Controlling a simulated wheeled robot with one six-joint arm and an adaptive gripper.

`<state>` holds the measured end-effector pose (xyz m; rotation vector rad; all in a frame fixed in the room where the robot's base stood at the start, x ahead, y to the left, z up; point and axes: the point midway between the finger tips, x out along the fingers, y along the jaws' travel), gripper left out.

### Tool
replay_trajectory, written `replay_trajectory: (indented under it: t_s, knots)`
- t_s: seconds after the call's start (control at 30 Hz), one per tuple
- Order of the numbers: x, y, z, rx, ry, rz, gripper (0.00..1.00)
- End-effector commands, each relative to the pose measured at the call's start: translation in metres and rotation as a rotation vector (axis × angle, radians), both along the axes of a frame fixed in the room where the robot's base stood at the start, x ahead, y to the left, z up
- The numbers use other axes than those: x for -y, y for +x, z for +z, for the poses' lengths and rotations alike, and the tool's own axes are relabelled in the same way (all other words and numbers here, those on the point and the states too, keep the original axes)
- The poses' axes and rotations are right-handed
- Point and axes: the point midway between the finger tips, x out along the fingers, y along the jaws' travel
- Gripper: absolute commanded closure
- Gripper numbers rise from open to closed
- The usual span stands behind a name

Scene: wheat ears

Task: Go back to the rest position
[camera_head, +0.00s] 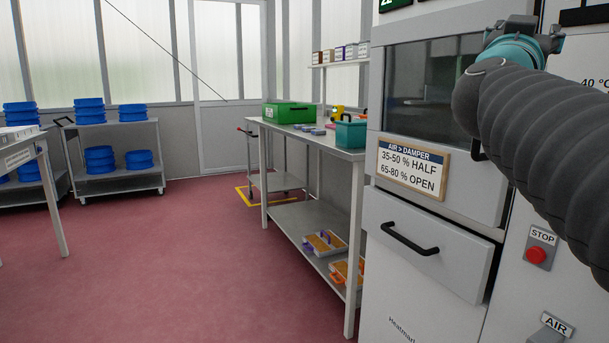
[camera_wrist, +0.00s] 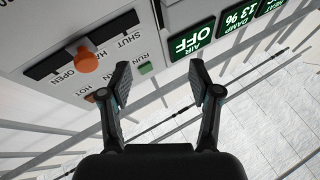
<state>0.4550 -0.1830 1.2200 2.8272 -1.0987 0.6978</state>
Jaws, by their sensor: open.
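My gripper (camera_wrist: 160,95) is open and empty in the wrist view, its two dark fingers apart with nothing between them. It is close to a white control panel with an orange knob (camera_wrist: 87,60) marked HEAT, OPEN and SHUT, and a green RUN button (camera_wrist: 146,68). In the head view my arm reaches in from the right edge, in front of the white oven cabinet (camera_head: 430,255). The gripper's fingertips cannot be made out clearly there.
A drawer handle (camera_head: 409,240) and a red STOP button (camera_head: 536,254) sit on the cabinet front. A steel bench (camera_head: 350,154) holds a green box (camera_head: 289,112) and a teal box (camera_head: 350,133). Carts (camera_head: 160,178) with blue trays stand far left.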

Motion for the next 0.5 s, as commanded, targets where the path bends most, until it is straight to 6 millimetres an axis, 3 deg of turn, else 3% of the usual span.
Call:
replay_trajectory:
  t_s: [0.1,0.23,0.37,0.5]
  knots:
    - [-0.037,0.038,-0.039,-0.079,0.018,0.238,0.37]
    - [-0.081,0.062,-0.098,-0.221,0.076,0.469,0.37]
    - [-0.123,0.065,-0.172,-0.418,0.172,0.647,0.37]
    - [-0.156,0.046,-0.256,-0.653,0.29,0.758,0.37]
